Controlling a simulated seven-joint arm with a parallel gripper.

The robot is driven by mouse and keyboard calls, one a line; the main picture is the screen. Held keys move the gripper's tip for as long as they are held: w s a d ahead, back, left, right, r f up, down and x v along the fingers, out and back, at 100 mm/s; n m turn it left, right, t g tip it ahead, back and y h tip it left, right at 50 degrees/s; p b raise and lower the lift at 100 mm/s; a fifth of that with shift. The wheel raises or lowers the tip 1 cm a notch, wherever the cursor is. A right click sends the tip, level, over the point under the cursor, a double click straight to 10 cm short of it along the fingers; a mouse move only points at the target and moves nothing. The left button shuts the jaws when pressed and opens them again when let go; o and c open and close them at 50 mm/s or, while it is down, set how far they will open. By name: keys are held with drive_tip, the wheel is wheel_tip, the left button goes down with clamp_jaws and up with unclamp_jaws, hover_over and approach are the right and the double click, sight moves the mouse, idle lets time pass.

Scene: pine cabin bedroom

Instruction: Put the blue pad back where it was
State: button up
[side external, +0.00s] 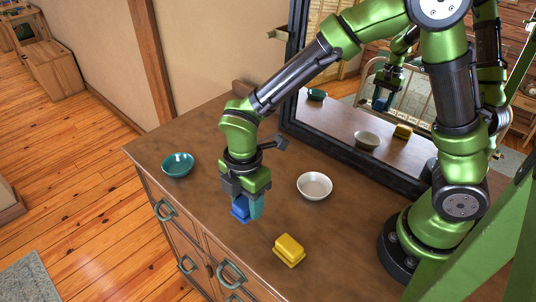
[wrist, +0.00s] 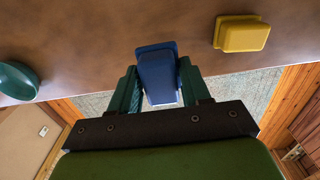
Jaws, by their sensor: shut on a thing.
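The blue pad (side external: 240,209) is between the fingers of my gripper (side external: 248,207), near the front edge of the dresser top. In the wrist view the blue pad (wrist: 158,73) shows between the two green fingers of my gripper (wrist: 158,85), which is shut on it. In the side view the fingers hide part of the pad. I cannot tell whether the pad touches the dresser top or is slightly above it.
A yellow pad (side external: 289,250) lies right of my gripper on the dresser top (side external: 345,235). A teal bowl (side external: 178,165) stands at the left and a white bowl (side external: 314,186) behind right. A dark-framed mirror (side external: 345,150) stands along the back. Bare wood lies between them.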

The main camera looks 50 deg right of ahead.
sight(249, 226)
drive_tip(key=shift+f, duration=2.8)
drive_tip(key=shift+f, duration=0.2)
drive_tip(key=o, duration=1)
drive_tip(key=shift+r, duration=0.15)
wheel_tip(249, 226, up, 12)
drive_tip(key=shift+s+d+r+m+t+y, duration=0.35)
drive_tip(key=shift+s+d+r+m+t, duration=1)
drive_tip(key=shift+d+r+m, duration=1.65)
drive_tip(key=shift+s+d+r+m+t+y, duration=0.3)
drive_tip(key=shift+s+d+r+m+t, duration=1.15)
drive_tip(key=shift+m, duration=2.95)
drive_tip(key=shift+s+d+r+m+t+y, duration=0.35)
drive_tip(key=shift+s+d+r+m+t, duration=0.85)
drive_tip(key=shift+d+m, duration=2.3)
